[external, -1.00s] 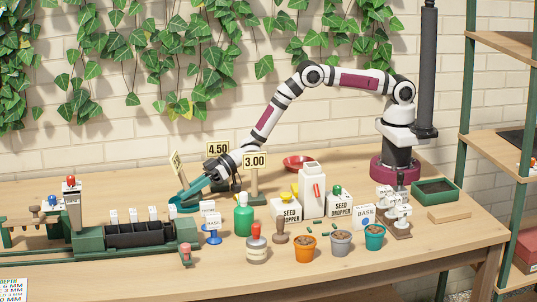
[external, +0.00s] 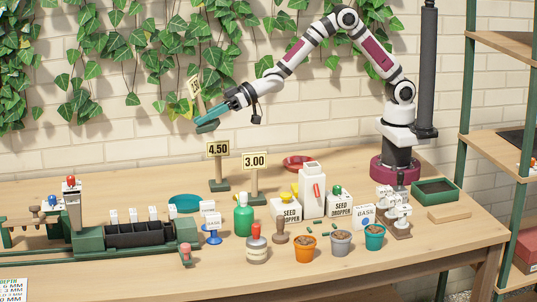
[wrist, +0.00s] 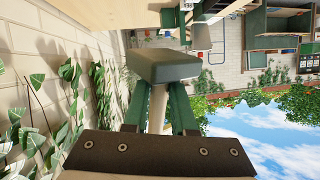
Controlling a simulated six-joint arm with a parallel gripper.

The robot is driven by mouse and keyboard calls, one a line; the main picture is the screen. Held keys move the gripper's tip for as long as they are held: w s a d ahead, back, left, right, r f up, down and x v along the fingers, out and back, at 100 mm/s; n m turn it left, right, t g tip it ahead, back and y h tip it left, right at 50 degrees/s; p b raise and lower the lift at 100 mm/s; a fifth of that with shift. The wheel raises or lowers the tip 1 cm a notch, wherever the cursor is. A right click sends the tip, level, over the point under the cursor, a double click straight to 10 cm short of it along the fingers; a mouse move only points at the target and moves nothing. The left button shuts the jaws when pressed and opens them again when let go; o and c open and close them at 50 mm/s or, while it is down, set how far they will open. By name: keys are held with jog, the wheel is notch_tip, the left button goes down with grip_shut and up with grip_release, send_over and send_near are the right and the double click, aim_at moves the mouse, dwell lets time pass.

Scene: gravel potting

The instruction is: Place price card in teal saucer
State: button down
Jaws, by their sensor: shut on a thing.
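My gripper (external: 213,113) is shut on a price card (external: 194,87) and holds it high above the table, in front of the wall. The card is seen at a slant and its text cannot be read. Its dark green base (external: 207,127) hangs just below my fingers. In the wrist view the base (wrist: 163,65) and wooden post (wrist: 157,108) show between the green fingers (wrist: 160,100). The teal saucer (external: 185,203) lies on the table, below and slightly left of my gripper. It looks empty, and no part of it is covered by my arm.
Price cards marked 4.50 (external: 218,149) and 3.00 (external: 254,161) stand right of the saucer. A green seeding machine (external: 130,238) is in front of it, with a blue-footed label stand (external: 212,236) and green bottle (external: 243,220) nearby. A red saucer (external: 298,162) lies farther right.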

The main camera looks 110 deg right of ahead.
jog(key=s+d+r+m+h, duration=0.1)
jog(key=s+r, duration=0.3)
jog(key=s, duration=0.6)
jog(key=s+d+r+m+h, duration=0.1)
jog(key=s+r, duration=0.4)
jog(key=s, duration=0.4)
jog(key=shift+n+y, duration=0.7)
jog(key=shift+n, duration=0.1)
jog(key=x, duration=1.7)
jog(key=shift+w+d+f, duration=0.1)
jog(key=shift+w+d, duration=0.05)
jog(key=w+f+y, duration=0.1)
jog(key=w+f, duration=0.5)
jog(key=f, duration=0.2)
jog(key=n+y, duration=0.1)
jog(key=n, duration=0.1)
send_over(188, 205)
notch_tip(188, 205, down, 5)
jog(key=shift+g, duration=0.3)
notch_tip(188, 205, down, 10)
jog(key=shift+f, duration=0.15)
jog(key=shift+f, duration=0.2)
